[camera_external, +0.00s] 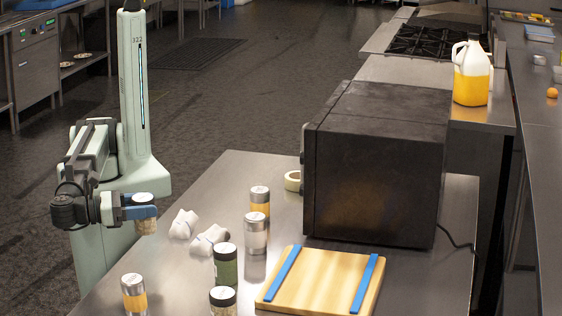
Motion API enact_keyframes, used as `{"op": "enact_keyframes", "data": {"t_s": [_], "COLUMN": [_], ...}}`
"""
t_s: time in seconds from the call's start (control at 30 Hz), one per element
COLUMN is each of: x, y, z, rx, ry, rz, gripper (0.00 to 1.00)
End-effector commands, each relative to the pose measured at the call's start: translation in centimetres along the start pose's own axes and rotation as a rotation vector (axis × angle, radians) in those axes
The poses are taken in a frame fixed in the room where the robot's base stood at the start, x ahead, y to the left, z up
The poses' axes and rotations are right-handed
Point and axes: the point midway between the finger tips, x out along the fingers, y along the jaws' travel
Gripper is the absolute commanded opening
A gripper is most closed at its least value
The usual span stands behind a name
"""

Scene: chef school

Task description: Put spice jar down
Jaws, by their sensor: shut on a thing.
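My gripper (140,212) is at the left, just over the left edge of the steel table (230,178). It is shut on a spice jar (146,226) with a silver lid and a pale tan body; the blue fingers hide part of it. The jar looks upright and seems to be above the table's edge, but its exact height cannot be told. Several other spice jars stand on the table: an orange one (134,297) at the front left, another orange one (260,207), a white one (255,236), a green one (226,268) and a pale one (223,301).
Two white crumpled items (184,224) lie right of my gripper. A wooden board with blue strips (318,285) lies at the front right. Bare table shows at the back left.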

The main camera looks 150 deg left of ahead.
Motion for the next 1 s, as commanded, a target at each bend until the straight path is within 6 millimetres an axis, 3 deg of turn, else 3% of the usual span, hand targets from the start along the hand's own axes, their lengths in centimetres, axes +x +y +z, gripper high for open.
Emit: {"op": "enact_keyframes", "data": {"t_s": [0.23,0.63,0.87,1.0], "x": [0.0,0.0,4.4,7.9], "y": [0.0,-0.1,-3.0,-5.1], "z": [1.6,7.9,7.6,7.5], "rx": [-0.003,-0.003,0.000,0.000], "ry": [-0.001,0.000,0.000,-0.001], "rz": [0.000,0.000,-0.057,-0.104], "gripper": [0.28,0.28,0.28,0.28]}}
